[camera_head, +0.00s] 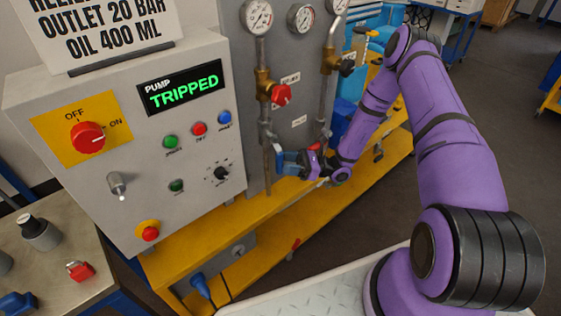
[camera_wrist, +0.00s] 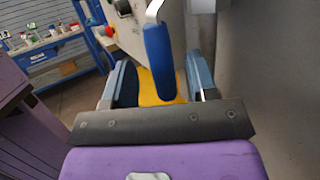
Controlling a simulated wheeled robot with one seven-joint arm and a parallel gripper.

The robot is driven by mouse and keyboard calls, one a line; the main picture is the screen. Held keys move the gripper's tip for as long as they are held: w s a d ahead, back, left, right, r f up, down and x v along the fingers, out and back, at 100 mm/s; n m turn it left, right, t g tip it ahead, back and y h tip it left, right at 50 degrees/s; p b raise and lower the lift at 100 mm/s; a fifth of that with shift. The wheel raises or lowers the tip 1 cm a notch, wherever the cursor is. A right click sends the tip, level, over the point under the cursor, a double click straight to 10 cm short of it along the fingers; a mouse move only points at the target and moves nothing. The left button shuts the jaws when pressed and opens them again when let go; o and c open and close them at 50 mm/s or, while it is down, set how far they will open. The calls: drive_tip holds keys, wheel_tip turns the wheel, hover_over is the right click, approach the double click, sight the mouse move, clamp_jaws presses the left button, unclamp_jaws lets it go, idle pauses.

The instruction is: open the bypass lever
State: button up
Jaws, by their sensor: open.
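The lever shows in the wrist view as a bent metal arm with a blue sleeve (camera_wrist: 158,58). It hangs between the two blue fingers of my gripper (camera_wrist: 161,72), which is open. In the head view my gripper (camera_head: 286,163) is at the lower pipework, just right of the control panel. There the lever cannot be told apart from my blue fingers, and its pivot is hidden.
The grey control panel (camera_head: 205,140) reads PUMP TRIPPED and stands close left of my gripper. A red-handled valve (camera_head: 281,95) and gauges (camera_head: 257,16) are above on the pipes. A yellow frame (camera_head: 190,237) runs below. Another blue handle (camera_head: 201,285) is low at the front.

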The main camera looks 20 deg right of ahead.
drive_tip(key=v, duration=0.7)
drive_tip(key=shift+d, duration=0.3)
